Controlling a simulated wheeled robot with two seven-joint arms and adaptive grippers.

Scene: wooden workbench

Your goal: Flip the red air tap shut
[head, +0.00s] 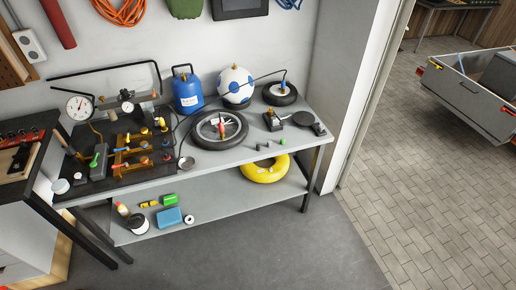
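A dark board on the left part of the grey workbench carries a brass-coloured pipe rack (135,153) with several small coloured tap handles. A small red handle (145,160) sits low on the rack, among yellow, orange and blue ones. It is too small in the head view to tell whether it is turned open or shut. A green handle (94,160) stands at the rack's left. Neither of my grippers is in view.
A round gauge (80,107) stands behind the rack. A blue gas bottle (187,93), a white-and-blue ball (237,85), and a wheel (219,130) stand to the right. The lower shelf holds a yellow ring (265,170).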

